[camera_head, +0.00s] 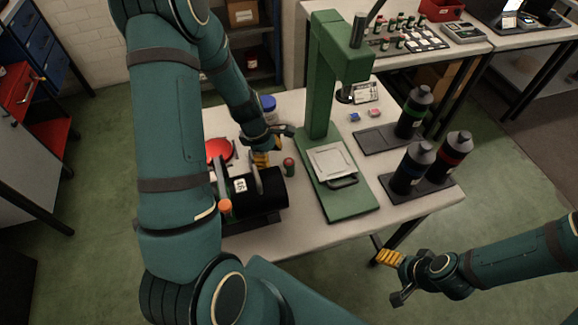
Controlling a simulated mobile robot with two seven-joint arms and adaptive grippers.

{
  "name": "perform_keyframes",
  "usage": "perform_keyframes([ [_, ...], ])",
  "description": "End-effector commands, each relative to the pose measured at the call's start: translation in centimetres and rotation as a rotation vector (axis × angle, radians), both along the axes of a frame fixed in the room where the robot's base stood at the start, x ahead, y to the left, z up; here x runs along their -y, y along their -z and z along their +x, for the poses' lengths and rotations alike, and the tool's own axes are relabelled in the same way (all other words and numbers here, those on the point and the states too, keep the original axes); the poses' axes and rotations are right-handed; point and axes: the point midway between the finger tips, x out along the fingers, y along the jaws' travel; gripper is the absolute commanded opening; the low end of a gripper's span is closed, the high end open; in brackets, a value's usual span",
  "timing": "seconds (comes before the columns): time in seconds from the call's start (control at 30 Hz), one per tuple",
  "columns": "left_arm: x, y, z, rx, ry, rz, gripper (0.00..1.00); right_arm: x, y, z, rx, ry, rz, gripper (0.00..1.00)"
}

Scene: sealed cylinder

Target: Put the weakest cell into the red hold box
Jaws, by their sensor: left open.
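Several small dark cylinders with red or green marks, possibly the cells (399,42), stand on and behind a gridded tray on the back table. I cannot tell which is weakest. A red open box (446,8), perhaps the hold box, stands behind them. Another small dark cylinder with a reddish top (288,166) stands alone on the near table. My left gripper (272,146) is open, just above and left of that cylinder, with nothing seen between its fingers. My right gripper (393,277) is in front of the table at the lower right, fingers apart and empty.
A green press (324,100) stands mid-table. A black drum (262,195) with an orange-tipped lever and a red disc (219,151) are to its left. Black bottles (411,168) stand on dark trays at right. A grey device (462,32) is on the back table.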

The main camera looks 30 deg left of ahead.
Motion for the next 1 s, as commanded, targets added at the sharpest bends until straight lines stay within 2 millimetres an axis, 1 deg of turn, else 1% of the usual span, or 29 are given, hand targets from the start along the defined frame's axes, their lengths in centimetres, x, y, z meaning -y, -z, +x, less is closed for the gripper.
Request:
perform_keyframes([
  [0.13, 1.5, 0.0, 0.4, -0.001, 0.004, -0.001, 0.7, 0.0, 0.0, 0.0, 0.0, 0.0, 0.0, 0.73],
  [0.3, 4.3, 0.0, 1.2, -0.001, 0.004, -0.001, 0.7, 0.0, 0.0, 0.0, 0.0, 0.0, 0.0, 0.73],
  [0.4, 5.6, 0.0, 1.5, -0.001, 0.003, -0.001, 0.7, 0.0, 0.0, 0.0, 0.0, 0.0, 0.0, 0.73],
  [0.53, 5.7, 1.1, 1.6, -0.001, -0.002, 0.0, 0.7, 0.0, 0.4, -0.1, -0.002, -0.002, 0.0, 0.73],
  [0.77, 5.7, 1.1, 1.6, 0.0, 0.0, 0.0, 0.7, 0.0, 0.3, -0.1, -0.002, -0.002, 0.0, 0.73],
  [0.8, 5.7, 1.1, 1.6, 0.0, 0.0, 0.0, 0.68, 0.0, 0.3, -0.1, -0.002, -0.002, 0.0, 0.73],
  [0.87, 5.7, 1.1, 1.6, 0.0, 0.0, 0.0, 0.47, 0.0, 0.3, -0.1, -0.002, -0.002, 0.0, 0.73],
  [0.9, 5.7, 1.1, 1.6, 0.0, 0.0, 0.0, 0.33, 0.0, 0.3, -0.1, -0.002, -0.002, 0.0, 0.73],
  [0.97, 5.7, 1.1, 1.6, 0.0, 0.0, 0.0, 0.12, 0.0, 0.3, -0.1, -0.002, -0.002, 0.0, 0.73],
  [1.0, 5.7, 1.1, 1.6, 0.0, 0.0, 0.0, 0.0, 0.0, 0.3, -0.1, -0.002, -0.002, 0.0, 0.73],
])
